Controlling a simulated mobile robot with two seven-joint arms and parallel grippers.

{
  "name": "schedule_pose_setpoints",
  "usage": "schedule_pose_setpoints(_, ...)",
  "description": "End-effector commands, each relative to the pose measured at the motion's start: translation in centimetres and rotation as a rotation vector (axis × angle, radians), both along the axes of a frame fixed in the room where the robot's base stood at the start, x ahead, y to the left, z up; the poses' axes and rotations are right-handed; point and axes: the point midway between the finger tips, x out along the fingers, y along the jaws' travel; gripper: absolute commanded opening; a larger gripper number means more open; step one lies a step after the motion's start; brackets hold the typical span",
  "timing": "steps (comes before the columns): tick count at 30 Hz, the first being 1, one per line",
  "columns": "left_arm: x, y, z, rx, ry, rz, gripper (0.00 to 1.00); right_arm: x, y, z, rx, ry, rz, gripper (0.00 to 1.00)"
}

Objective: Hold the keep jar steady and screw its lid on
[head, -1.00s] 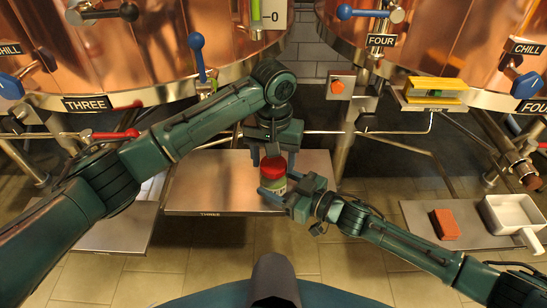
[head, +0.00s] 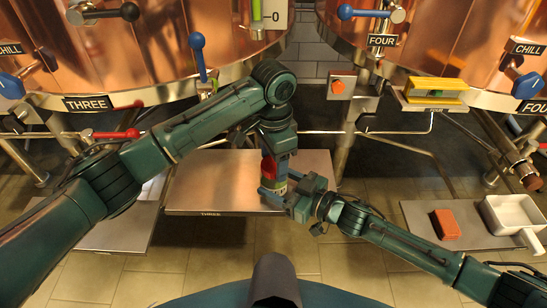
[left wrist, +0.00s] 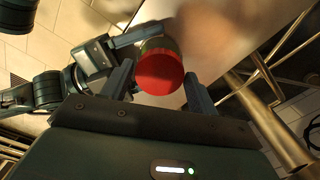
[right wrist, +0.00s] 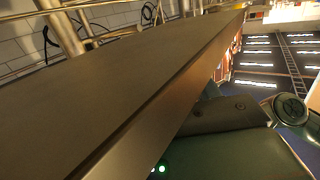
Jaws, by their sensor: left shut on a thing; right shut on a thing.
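The keep jar (head: 278,186), with a green body, stands over the front right part of the shelf marked THREE. Its red lid (head: 268,168) is on top of it. My left gripper (head: 277,164) comes from above and is shut on the lid. In the left wrist view the red lid (left wrist: 160,74) sits between the two fingers, with the greenish jar body (left wrist: 158,46) behind it. My right gripper (head: 273,188) comes from the right, low down, and is shut on the jar body. The right wrist view hides the jar and fingers. How far the lid is threaded I cannot tell.
The shelf marked THREE (head: 215,185) is otherwise bare. To the right, another shelf (head: 425,222) bears a red block (head: 445,224) and a white pan (head: 512,214). Copper tanks (head: 120,50) with valve handles stand close behind.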

Motion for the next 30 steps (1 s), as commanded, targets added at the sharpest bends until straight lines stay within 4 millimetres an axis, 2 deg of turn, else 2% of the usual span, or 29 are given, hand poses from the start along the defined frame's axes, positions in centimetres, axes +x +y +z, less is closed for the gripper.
schedule_pose_setpoints(3,0.04,0.02,0.0,0.0,-0.001,-0.064,0.37,-0.05,0.02,-0.05,-0.001,0.001,0.001,0.33)
schedule_pose_setpoints(7,0.04,0.02,-0.01,0.0,-0.001,-0.067,0.37,-0.04,0.02,-0.05,-0.001,0.001,0.001,0.33)
schedule_pose_setpoints(8,0.04,0.02,-0.01,0.0,-0.001,-0.067,0.62,-0.04,0.02,-0.05,-0.001,0.001,0.001,0.33)
schedule_pose_setpoints(16,0.02,0.02,-0.02,0.0,0.0,-0.065,0.84,-0.04,0.02,-0.04,0.0,0.0,0.001,0.33)
schedule_pose_setpoints(23,-0.01,0.0,-0.05,0.0,0.001,-0.047,0.85,-0.04,0.02,-0.04,0.0,0.0,0.001,0.33)
schedule_pose_setpoints(30,-0.09,-0.08,-0.05,-0.001,0.002,0.369,0.85,-0.03,0.02,-0.03,0.0,0.0,0.001,0.33)
